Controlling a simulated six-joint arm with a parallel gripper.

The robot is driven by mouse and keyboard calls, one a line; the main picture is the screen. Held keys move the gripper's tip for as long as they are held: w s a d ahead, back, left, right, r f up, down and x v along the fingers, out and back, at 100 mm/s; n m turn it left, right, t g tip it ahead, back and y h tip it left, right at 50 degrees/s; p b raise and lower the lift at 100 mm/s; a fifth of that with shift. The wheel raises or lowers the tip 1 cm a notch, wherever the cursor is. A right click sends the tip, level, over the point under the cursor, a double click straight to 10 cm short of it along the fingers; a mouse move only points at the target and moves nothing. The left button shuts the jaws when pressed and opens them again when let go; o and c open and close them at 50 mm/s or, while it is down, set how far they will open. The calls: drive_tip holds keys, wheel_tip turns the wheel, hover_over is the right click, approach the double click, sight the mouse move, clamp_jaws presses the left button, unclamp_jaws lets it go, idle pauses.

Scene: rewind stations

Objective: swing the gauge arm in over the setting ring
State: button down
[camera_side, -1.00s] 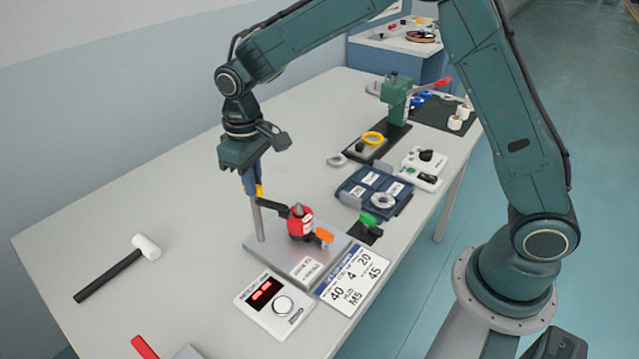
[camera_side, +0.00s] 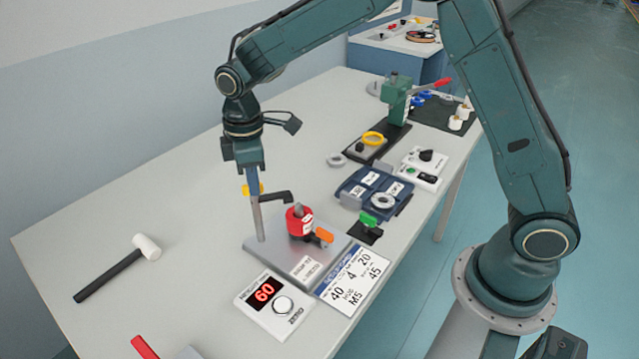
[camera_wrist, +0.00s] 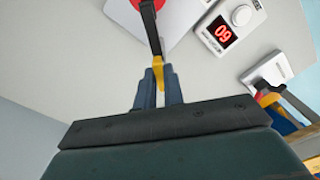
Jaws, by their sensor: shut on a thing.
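The black gauge arm (camera_side: 276,197) reaches right from a slim grey post (camera_side: 258,222) with a yellow handle (camera_side: 252,189) at its near end. In the side view its far end lies above and behind a red round body (camera_side: 299,222) with an orange lever, on the grey base plate (camera_side: 268,248). I cannot tell whether this red body is the setting ring. In the wrist view the black arm (camera_wrist: 150,30) overlaps the red body (camera_wrist: 138,4), which is cut off at the top. My gripper (camera_wrist: 158,74), also in the side view (camera_side: 252,180), is shut on the yellow handle.
A readout box (camera_side: 268,304) shows 60. A number card (camera_side: 352,281) lies beside it. A blue case (camera_side: 349,191) with a silver ring (camera_side: 383,200), a green-handled clamp (camera_side: 365,232) and a green press (camera_side: 397,98) stand right. A mallet (camera_side: 110,275) lies left; the left table is mostly clear.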

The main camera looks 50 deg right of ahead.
drive_tip(key=shift+w+r, duration=0.1)
drive_tip(key=c, duration=1.5)
unclamp_jaws()
drive_tip(key=shift+r, duration=0.1)
wheel_tip(320, 180, up, 14)
drive_tip(key=shift+f, duration=0.2)
